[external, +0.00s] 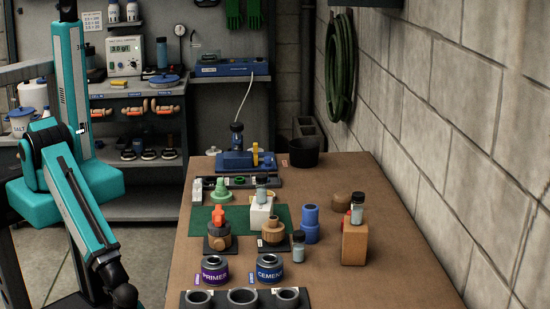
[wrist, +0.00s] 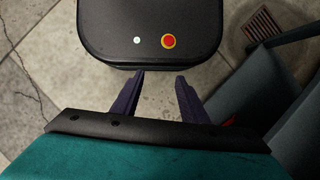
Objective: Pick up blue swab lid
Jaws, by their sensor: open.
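A can labelled CEMENT (external: 269,272), with a blue label, stands upright near the front of the brown table. A can labelled PRIMER (external: 214,271), with a purple label, stands to its left. Both have dark grey tops, and I cannot tell for sure which part is the blue swab lid. My gripper (wrist: 160,78) is open and empty in the wrist view, pointing down over the concrete floor beside a black body with a red button. It is away from the table and the cans. In the external view my arm is at the left and its fingers do not show.
The table (external: 390,270) also holds a blue fitting (external: 311,226), a wooden block (external: 354,243) with a vial on top, a green mat (external: 193,221) and a dark rack (external: 242,301) with round sockets at the front edge. A block wall (external: 450,120) bounds the right side.

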